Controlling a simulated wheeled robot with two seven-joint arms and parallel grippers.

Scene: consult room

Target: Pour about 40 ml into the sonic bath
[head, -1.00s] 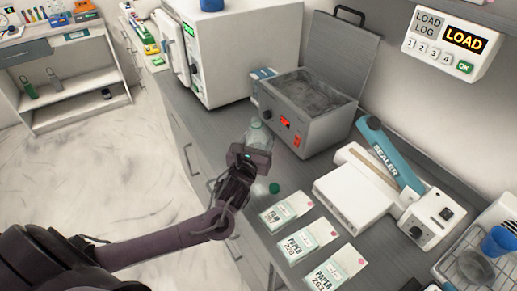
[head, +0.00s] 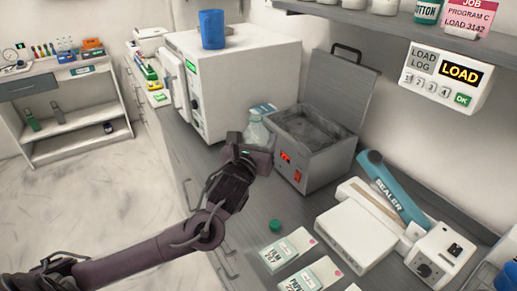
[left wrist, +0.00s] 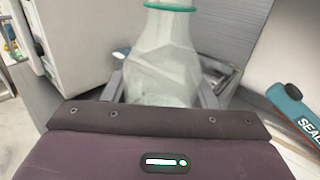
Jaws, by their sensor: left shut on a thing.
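The sonic bath (head: 313,165) is a grey metal tank on the counter with an open top, a raised lid behind it and a red display on its front. My left gripper (head: 252,150) is shut on a clear bottle (head: 257,130), just left of the bath's front corner and near the height of its rim. In the left wrist view the bottle (left wrist: 168,60) stands between the fingers with a green ring at its neck and looks uncapped. A green cap (head: 275,225) lies on the counter. My right gripper is not in view.
A white sterilizer (head: 235,85) with a blue cup (head: 211,29) on top stands left of the bath. A white sealer (head: 375,215) with a blue arm is at the right. Paper and film packets (head: 287,250) lie in front. A load panel (head: 445,77) is on the wall.

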